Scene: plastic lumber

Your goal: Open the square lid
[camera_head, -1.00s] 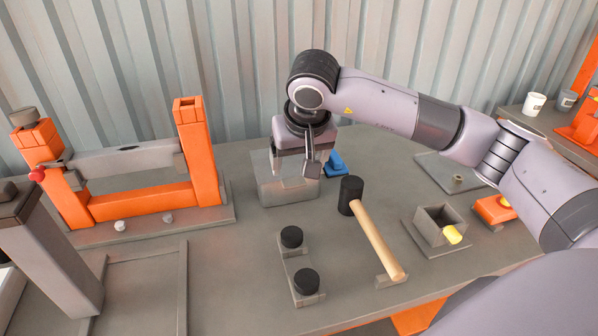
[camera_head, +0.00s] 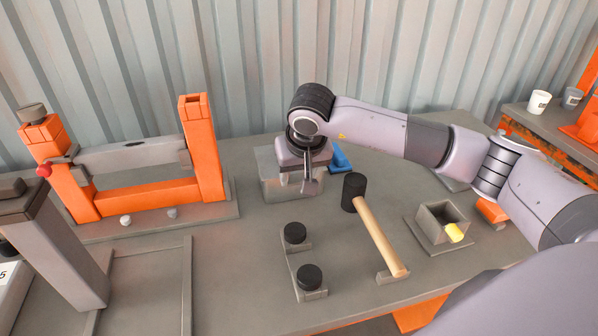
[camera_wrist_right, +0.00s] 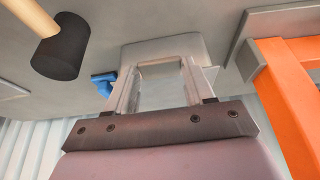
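A grey box (camera_head: 270,180) stands on the table in front of the corrugated wall. My right gripper (camera_head: 310,180) points down over it and hides much of its top. The box shows beyond the fingers in the right wrist view (camera_wrist_right: 170,45). There my right gripper (camera_wrist_right: 163,80) has its two fingers spread apart, with a pale square surface, perhaps the square lid (camera_wrist_right: 160,85), between them. I cannot tell whether the fingers touch it. My left gripper is not in view.
A mallet (camera_head: 380,237) lies right of the box, by a blue piece (camera_head: 340,158). An orange frame (camera_head: 150,200) stands at left. Black round knobs (camera_head: 295,233) stand in front. A small open grey box (camera_head: 440,220) is at right. Bare table lies left of the knobs.

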